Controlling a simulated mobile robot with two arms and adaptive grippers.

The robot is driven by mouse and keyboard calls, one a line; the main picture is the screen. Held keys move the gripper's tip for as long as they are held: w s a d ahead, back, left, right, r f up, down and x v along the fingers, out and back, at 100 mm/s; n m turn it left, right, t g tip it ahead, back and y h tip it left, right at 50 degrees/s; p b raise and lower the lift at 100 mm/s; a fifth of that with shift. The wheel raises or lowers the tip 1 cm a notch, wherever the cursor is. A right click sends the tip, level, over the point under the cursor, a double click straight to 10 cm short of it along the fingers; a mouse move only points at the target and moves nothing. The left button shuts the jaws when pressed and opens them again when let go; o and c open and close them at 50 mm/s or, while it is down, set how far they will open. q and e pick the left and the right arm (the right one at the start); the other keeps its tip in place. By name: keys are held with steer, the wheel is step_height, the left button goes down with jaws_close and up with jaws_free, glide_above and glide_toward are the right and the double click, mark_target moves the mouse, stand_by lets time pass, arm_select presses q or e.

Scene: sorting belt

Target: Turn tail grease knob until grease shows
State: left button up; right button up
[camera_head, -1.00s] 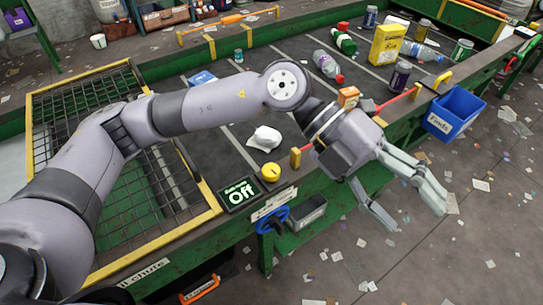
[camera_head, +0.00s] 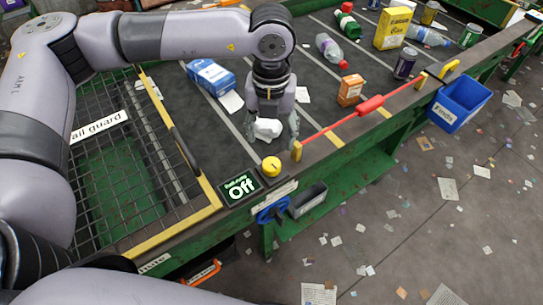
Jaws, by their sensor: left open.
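A blue handwheel (camera_head: 272,209) sits on the front of the green belt frame, under a white label (camera_head: 275,194) too small to read. I cannot tell from lettering which one is the grease knob, and I see no grease. My left gripper (camera_head: 271,142) points down over the belt, open, just behind the yellow knob. A crumpled white piece (camera_head: 267,129) shows between its fingers; contact is unclear. My right gripper is out of view.
A red pull cord handle (camera_head: 371,105) runs along the belt edge. A dark bin (camera_head: 308,199) hangs beside the handwheel; a blue bin (camera_head: 459,103) hangs farther right. A mesh guard (camera_head: 120,170) lies left. An orange box (camera_head: 350,91) and a blue box (camera_head: 211,76) are on the belt.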

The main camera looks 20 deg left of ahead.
mark_target(272, 164)
arm_select(q)
step_height(272, 164, down, 10)
steer(key=shift+f+p, duration=0.15)
steer(key=shift+p, duration=1.1)
steer(key=c, duration=1.2)
